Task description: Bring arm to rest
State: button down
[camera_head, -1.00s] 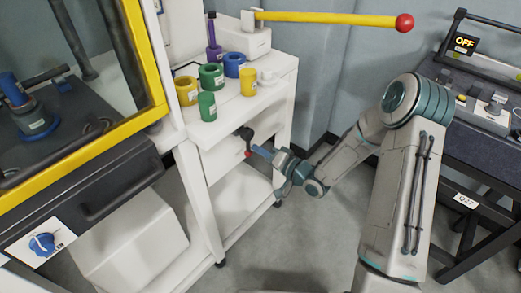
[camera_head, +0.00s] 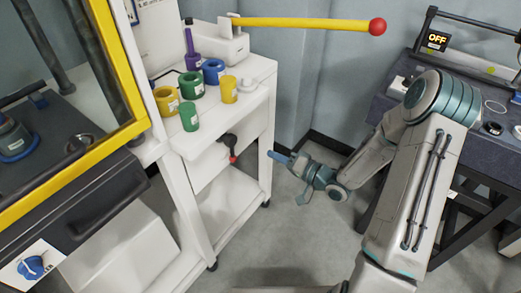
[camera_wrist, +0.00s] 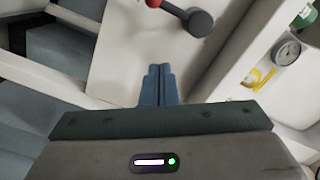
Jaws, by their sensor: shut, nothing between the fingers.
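My gripper (camera_head: 276,156) is in the middle of the head view, to the right of the white cart (camera_head: 262,112) and apart from it. In the wrist view the blue fingers (camera_wrist: 160,84) are together with nothing between them. My arm reaches back from there to my shoulder at the right of the head view. A black handle with a red ball end (camera_head: 231,148) sits on the cart's front panel, left of my gripper. The handle also shows at the top of the wrist view (camera_wrist: 198,22).
Yellow, green and blue rings and cups (camera_head: 190,115) and a purple bottle (camera_head: 192,52) stand on the cart top. A yellow lever with a red ball (camera_head: 310,22) extends above. A dark bench (camera_head: 460,140) stands at right, a yellow-framed machine (camera_head: 125,60) at left.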

jog(key=shift+s+d, duration=0.4)
jog(key=shift+d, duration=0.15)
jog(key=shift+r, duration=0.1)
jog(key=d+r+n+g+h+p, duration=0.1)
jog(key=d+r+g+h+p, duration=0.1)
jog(key=d+r+h+p, duration=0.8)
jog(key=s+r+g+h+p, duration=0.1)
jog(key=s+r+g+h, duration=0.1)
jog(key=s+r, duration=0.6)
jog(key=s+a+r+g+h+p, duration=0.1)
jog(key=s+r+g+h, duration=0.1)
jog(key=s+r, duration=0.7)
jog(key=s+g, duration=0.1)
jog(key=s, duration=0.4)
jog(key=shift+s+r+m+h, duration=0.15)
jog(key=shift+m+h, duration=0.15)
jog(key=shift+h, duration=0.1)
